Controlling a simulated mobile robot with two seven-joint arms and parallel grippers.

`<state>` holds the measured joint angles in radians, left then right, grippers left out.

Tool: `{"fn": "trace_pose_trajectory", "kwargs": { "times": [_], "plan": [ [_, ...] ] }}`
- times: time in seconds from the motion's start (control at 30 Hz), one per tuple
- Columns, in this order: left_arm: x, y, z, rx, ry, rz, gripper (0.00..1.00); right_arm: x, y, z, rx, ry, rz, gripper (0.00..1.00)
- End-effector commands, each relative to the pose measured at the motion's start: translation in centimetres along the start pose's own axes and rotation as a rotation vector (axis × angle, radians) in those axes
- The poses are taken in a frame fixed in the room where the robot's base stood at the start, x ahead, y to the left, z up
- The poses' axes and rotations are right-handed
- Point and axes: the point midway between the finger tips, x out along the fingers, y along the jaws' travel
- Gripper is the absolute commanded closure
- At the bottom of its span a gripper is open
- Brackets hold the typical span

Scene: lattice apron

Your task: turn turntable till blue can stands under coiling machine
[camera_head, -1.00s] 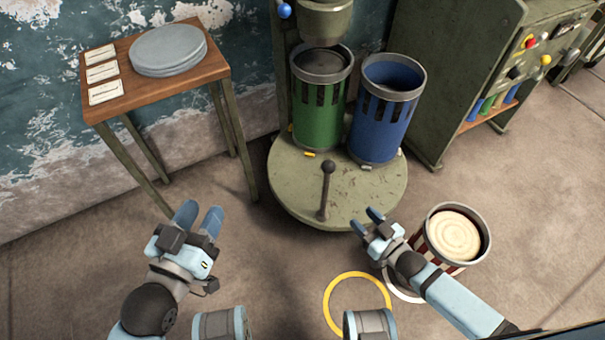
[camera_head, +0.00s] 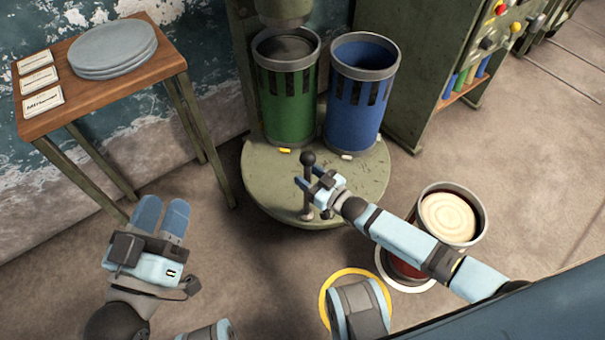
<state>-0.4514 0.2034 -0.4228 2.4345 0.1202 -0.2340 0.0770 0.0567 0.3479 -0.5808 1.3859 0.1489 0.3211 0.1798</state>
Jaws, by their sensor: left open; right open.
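The round green turntable (camera_head: 268,190) carries a green can (camera_head: 288,105) and a blue can (camera_head: 352,115). The green can stands under the head of the coiling machine (camera_head: 284,8). The blue can, open and seemingly empty, stands to its right. An upright handle with a dark ball knob (camera_head: 308,159) rises from the turntable's front. My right gripper (camera_head: 304,178) is open at the handle's stem, just below the knob, with its fingers seemingly either side; contact is unclear. My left gripper (camera_head: 161,216) is open and empty over the floor at the left.
A wooden table (camera_head: 150,82) with grey discs and several cards stands at the left. A can with a pale coil (camera_head: 448,217) stands on a white floor ring at the right, partly behind my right arm. A yellow floor ring (camera_head: 326,290) lies in front. A control cabinet (camera_head: 410,80) is behind.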

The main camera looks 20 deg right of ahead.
Motion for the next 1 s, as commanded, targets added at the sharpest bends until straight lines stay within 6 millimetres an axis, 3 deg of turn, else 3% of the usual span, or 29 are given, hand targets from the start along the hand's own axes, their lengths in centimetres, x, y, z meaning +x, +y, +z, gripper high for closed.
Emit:
{"fn": "trace_pose_trajectory", "kwargs": {
  "times": [0.2, 0.5, 0.73, 1.0],
  "plan": [
    [0.0, -0.2, 0.9, -0.001, -0.029, 0.001, 0.57, 1.9, 0.0, 0.1, 0.001, 0.000, 0.000, 0.52],
    [0.0, -0.2, 1.0, -0.002, -0.034, 0.001, 0.57, 2.1, 0.0, 0.0, 0.000, -0.001, 0.000, 0.52],
    [0.0, -0.1, 0.9, -0.002, -0.033, 0.001, 0.57, 2.1, 0.0, 0.0, 0.000, -0.001, 0.000, 1.00],
    [0.0, -0.1, 0.8, -0.002, -0.031, 0.002, 0.57, 1.8, 0.3, 0.0, 0.000, -0.002, 0.000, 1.00]
  ]
}}
